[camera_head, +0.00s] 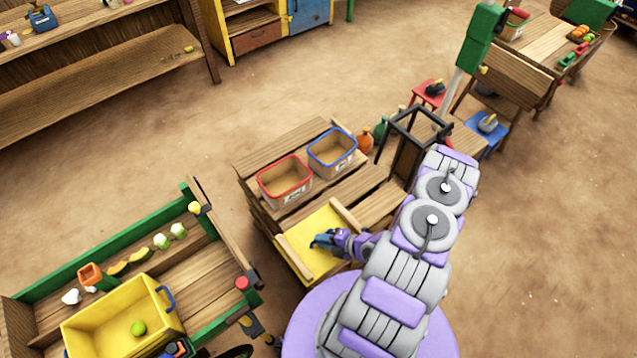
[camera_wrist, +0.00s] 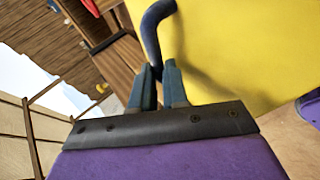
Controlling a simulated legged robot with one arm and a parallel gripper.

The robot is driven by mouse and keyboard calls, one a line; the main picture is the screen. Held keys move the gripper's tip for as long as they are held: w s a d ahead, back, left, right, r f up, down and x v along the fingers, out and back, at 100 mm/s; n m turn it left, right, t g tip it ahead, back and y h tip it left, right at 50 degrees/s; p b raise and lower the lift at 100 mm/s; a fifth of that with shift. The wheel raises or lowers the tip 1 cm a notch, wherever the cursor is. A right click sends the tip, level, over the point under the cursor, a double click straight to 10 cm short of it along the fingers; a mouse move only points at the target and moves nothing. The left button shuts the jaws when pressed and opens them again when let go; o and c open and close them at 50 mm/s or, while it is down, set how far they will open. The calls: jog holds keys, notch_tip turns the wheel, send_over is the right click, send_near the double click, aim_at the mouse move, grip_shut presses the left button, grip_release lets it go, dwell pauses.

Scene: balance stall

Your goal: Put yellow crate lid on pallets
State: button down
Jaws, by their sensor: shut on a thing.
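The yellow crate lid (camera_head: 311,229) has wooden strips along two sides and lies at the front of the wooden pallets (camera_head: 358,200). I cannot tell whether it rests fully on the boards. My gripper (camera_head: 322,240) is over the lid's middle. In the wrist view my gripper (camera_wrist: 158,80) is shut on the lid's dark blue curved handle (camera_wrist: 150,32), with the yellow lid (camera_wrist: 240,55) filling the upper right. The lid's edge nearest my arm is partly hidden.
A red-rimmed bin (camera_head: 284,187) and a blue-rimmed bin (camera_head: 332,158) stand on the pallets behind the lid. A dark metal frame (camera_head: 405,150) stands at right. A green cart (camera_head: 110,247) with a yellow crate (camera_head: 88,322) is at left. Bare floor lies behind.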

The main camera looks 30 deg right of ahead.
jog(key=w+d+b, duration=0.1)
jog(key=w+d, duration=0.1)
jog(key=d, duration=0.2)
jog(key=w+d+f+b, duration=0.1)
jog(key=w+d, duration=0.2)
jog(key=d, duration=0.2)
jog(key=w+d+b, duration=0.1)
jog(key=w+d, duration=0.1)
jog(key=d, duration=0.3)
jog(key=shift+w+f, duration=0.35)
jog(key=shift+w, duration=0.05)
jog(key=shift+d+f+b, duration=0.15)
jog(key=shift+d+b, duration=0.05)
jog(key=shift+b, duration=0.1)
jog(key=shift+d+f, duration=0.1)
jog(key=shift+f, duration=0.3)
jog(key=f, duration=0.1)
jog(key=f+b, duration=0.1)
jog(key=shift+a+f, duration=0.3)
jog(key=shift+a+r, duration=0.1)
jog(key=c, duration=1.4)
grip_release()
jog(key=shift+d, duration=0.2)
jog(key=shift+o, duration=1.4)
jog(key=shift+a, duration=0.1)
